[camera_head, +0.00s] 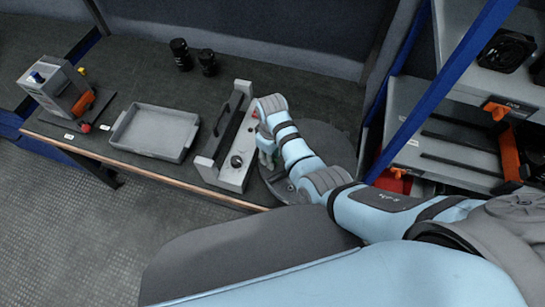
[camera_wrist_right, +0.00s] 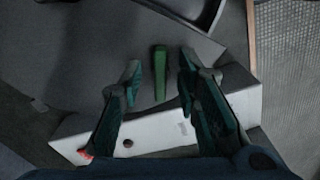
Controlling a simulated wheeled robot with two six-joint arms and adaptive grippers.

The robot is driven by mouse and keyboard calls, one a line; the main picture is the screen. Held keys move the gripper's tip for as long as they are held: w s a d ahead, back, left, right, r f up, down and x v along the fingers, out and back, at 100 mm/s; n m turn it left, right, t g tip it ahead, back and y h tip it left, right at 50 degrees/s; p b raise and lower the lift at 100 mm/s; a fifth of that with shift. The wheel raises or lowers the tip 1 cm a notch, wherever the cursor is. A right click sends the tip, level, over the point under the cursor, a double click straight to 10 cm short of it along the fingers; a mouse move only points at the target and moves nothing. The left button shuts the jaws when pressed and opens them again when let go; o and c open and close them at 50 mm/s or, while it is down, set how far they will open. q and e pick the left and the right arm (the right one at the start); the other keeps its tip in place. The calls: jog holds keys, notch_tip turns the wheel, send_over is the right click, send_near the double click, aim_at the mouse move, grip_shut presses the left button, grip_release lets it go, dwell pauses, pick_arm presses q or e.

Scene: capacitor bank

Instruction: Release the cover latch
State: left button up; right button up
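A green bar-shaped lever, which looks like the cover latch (camera_wrist_right: 160,72), shows in the right wrist view beside a light grey housing (camera_wrist_right: 165,132). My right gripper (camera_wrist_right: 159,85) is open, with one finger on each side of the lever and gaps visible between. Whether it touches the lever lower down I cannot tell. In the head view, the grey housing (camera_head: 232,176) has a black bar handle and stands near the table's front edge. My right gripper (camera_head: 266,156) is at its right side, mostly hidden by my arm. My left gripper does not show.
A grey empty tray (camera_head: 153,132) lies left of the housing. A grey box (camera_head: 54,86) with an orange part stands at far left. Two black cylinders (camera_head: 180,55) stand at the back. A round dark plate (camera_head: 335,139) lies under my arm. Shelving with blue posts (camera_head: 440,88) rises at right.

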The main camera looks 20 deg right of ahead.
jog(key=shift+s, duration=0.1)
grip_shut()
jog(key=shift+s+r+n+p, duration=0.1)
jog(key=shift+r+n+p, duration=0.2)
jog(key=shift+n+p, duration=0.55)
jog(key=shift+f+n+p, duration=0.1)
jog(key=shift+n+p, duration=0.15)
jog(key=shift+p, duration=0.25)
jog(key=shift+w+f, duration=0.2)
jog(key=shift+d+f, duration=0.1)
grip_release()
jog(key=shift+s, duration=0.1)
